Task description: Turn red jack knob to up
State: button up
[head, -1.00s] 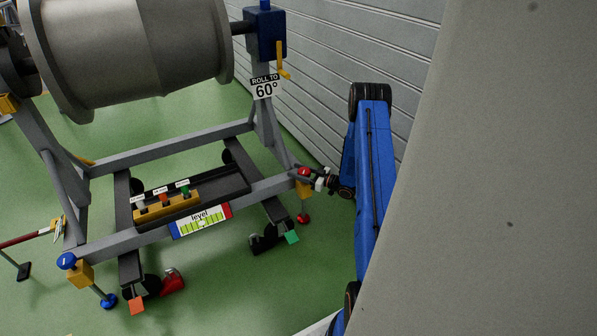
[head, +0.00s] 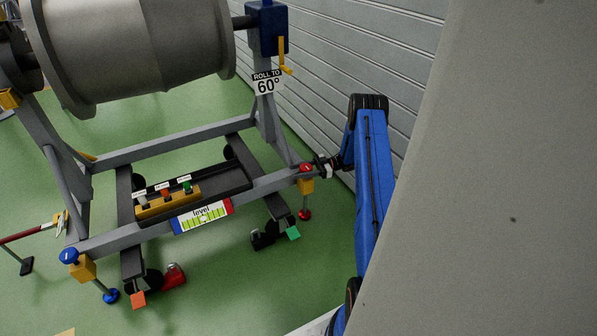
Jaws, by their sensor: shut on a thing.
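The red jack knob (head: 305,168) sits on top of a yellow jack block (head: 306,186) at the stand's right front corner. A red foot (head: 304,214) is below it. My gripper (head: 315,167) reaches in from the right and is shut on the red knob; its fingertips are small and partly hidden here. The level gauge (head: 203,216), with a yellow-green scale, is on the front beam left of the knob. I cannot tell the knob's turn angle.
A grey drum (head: 135,50) hangs on the stand above. A "ROLL TO 60°" sign (head: 266,83) is on the right post. A blue jack knob (head: 69,256) is at the left front corner. A ribbed wall (head: 345,50) stands close behind my arm.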

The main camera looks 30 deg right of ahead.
jog(key=shift+s+g, duration=0.1)
jog(key=shift+g, duration=0.2)
jog(key=o, duration=1)
jog(key=shift+o, duration=0.2)
jog(key=s+d, duration=0.1)
jog(key=d, duration=0.6)
jog(key=shift+d, duration=0.15)
